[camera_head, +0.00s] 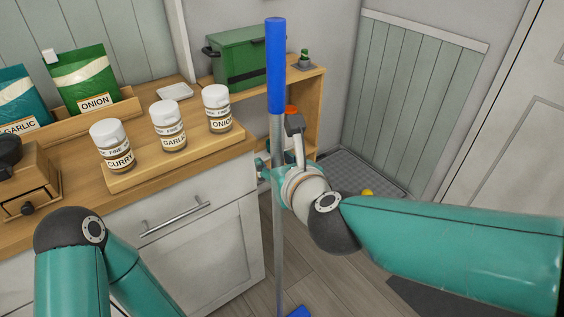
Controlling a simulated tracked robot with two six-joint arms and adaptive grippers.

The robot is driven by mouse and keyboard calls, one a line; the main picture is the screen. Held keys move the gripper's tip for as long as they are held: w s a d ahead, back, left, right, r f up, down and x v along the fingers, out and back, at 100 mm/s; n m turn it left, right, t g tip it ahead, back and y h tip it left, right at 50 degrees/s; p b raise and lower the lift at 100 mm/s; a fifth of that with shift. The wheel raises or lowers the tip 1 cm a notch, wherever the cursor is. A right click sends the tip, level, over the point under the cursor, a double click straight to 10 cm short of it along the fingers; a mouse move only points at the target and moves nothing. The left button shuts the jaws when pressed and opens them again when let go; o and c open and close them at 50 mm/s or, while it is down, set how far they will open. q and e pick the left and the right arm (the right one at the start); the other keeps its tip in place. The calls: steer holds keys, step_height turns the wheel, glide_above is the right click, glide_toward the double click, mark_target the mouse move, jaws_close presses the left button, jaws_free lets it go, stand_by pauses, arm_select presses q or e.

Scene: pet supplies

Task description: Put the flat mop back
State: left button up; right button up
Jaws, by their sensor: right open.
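The flat mop stands upright in the middle, with a blue grip (275,65), a thin grey pole (277,260) and a bit of its blue head (299,312) at the bottom edge. My right gripper (268,166) is open at the pole, below the blue grip. Parts of it show on both sides of the pole; I cannot tell whether it touches. Its fingers are small and partly hidden. My left arm shows only its bent links at the lower left; its gripper is out of view.
A wooden counter (60,200) at left carries spice jars (168,125) on a board (180,160). Behind the pole stands a wooden shelf (312,110) with a green box (240,62). A grey tray (360,177) and a yellow ball (367,192) lie on the floor.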

steer(key=p+v, duration=0.3)
steer(key=v, duration=0.8)
steer(key=w+d+f+n+g+h, duration=0.1)
steer(key=d+f+n+g, duration=0.2)
steer(key=f+n, duration=0.8)
steer(key=w+d+f+n+g+h, duration=0.2)
steer(key=d+f+n+g, duration=0.3)
steer(key=f, duration=1.3)
steer(key=s+d+f+n+g+y, duration=0.1)
steer(key=s+f+n+g, duration=0.3)
steer(key=s+f+n, duration=0.9)
step_height(320, 180, down, 5)
steer(key=shift+s+d+r+n+y, duration=0.1)
steer(key=shift+s+d+n+y, duration=0.4)
steer(key=shift+s, duration=0.4)
steer(key=shift+a, duration=0.15)
